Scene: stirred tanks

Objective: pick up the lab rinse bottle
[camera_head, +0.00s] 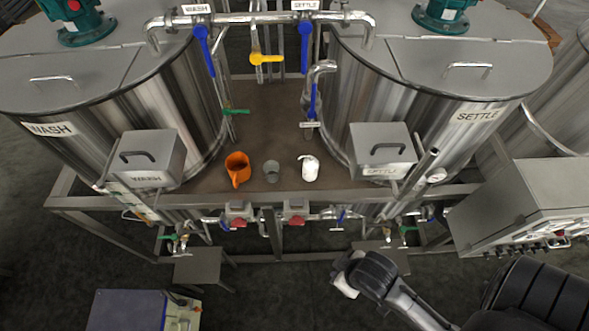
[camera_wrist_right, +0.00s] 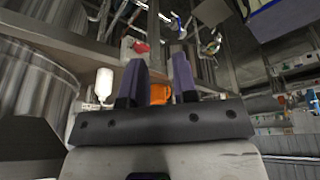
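The lab rinse bottle (camera_head: 309,168) is small and white with a bent spout at its top. It stands on the brown deck between the two tanks, to the right of a grey cup (camera_head: 271,171). It also shows in the right wrist view (camera_wrist_right: 104,85), to the left of my fingers. My right gripper (camera_wrist_right: 159,75) is open, with two dark fingers apart and nothing between them; it is apart from the bottle. In the head view my right arm is at the lower right, in front of the deck. My left gripper is not in view.
An orange jug (camera_head: 237,168) stands left of the cup. The WASH box (camera_head: 147,158) and SETTLE box (camera_head: 383,152) flank the deck. A steel frame rail (camera_head: 290,198) runs along its front edge, with valves below. Pipes with blue and yellow handles hang above the back.

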